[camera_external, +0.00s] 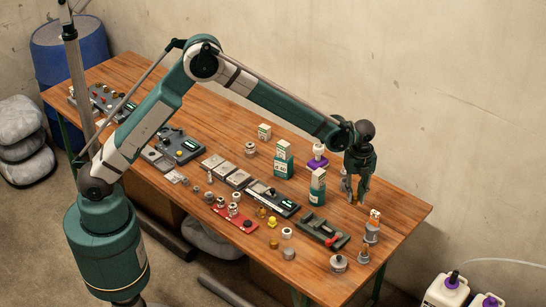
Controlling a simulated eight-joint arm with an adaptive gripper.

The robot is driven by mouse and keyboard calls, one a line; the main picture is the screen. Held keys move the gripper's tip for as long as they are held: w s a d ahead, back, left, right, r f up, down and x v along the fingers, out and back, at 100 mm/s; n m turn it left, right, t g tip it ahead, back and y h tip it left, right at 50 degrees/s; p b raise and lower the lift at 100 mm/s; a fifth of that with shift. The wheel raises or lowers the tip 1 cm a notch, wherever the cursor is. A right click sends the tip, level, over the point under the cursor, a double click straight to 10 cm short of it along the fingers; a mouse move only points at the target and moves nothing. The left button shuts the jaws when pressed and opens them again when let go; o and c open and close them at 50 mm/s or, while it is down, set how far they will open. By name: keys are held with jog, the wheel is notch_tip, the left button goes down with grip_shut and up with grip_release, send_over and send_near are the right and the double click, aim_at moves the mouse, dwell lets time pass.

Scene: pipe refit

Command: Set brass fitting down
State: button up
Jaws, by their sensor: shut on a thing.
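My gripper (357,199) points down over the right part of the wooden table, to the right of a green-and-white box. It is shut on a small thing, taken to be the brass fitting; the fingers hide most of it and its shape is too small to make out. I cannot tell whether it touches the table top. Several small yellow or brass-coloured pieces, one of them a yellow piece (272,222), stand near the table's front middle.
The wooden table (400,207) has bare wood right of my gripper. A green-and-white box (318,187) and a purple-based bottle (318,157) stand close to its left. An orange-and-white topped piece (373,225) stands just in front. A dark green vise-like tool (322,231) lies front left.

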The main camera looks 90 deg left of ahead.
aim_at(356, 194)
jog(key=shift+r, duration=0.1)
notch_tip(356, 194, up, 11)
jog(key=s+a+n, duration=0.2)
jog(key=s+a, duration=0.4)
jog(key=a, duration=0.4)
jog(key=s+a+n, duration=0.2)
jog(key=s+a, duration=0.4)
jog(key=a, duration=0.4)
jog(key=s+a+n, duration=0.2)
jog(key=s+a, duration=0.4)
jog(key=a, duration=0.4)
jog(key=s+a+n, duration=0.4)
jog(key=s+a, duration=0.7)
jog(key=s, duration=0.4)
jog(key=s+a+n, duration=0.3)
jog(key=s+a, duration=0.7)
jog(key=s, duration=0.5)
notch_tip(356, 194, down, 11)
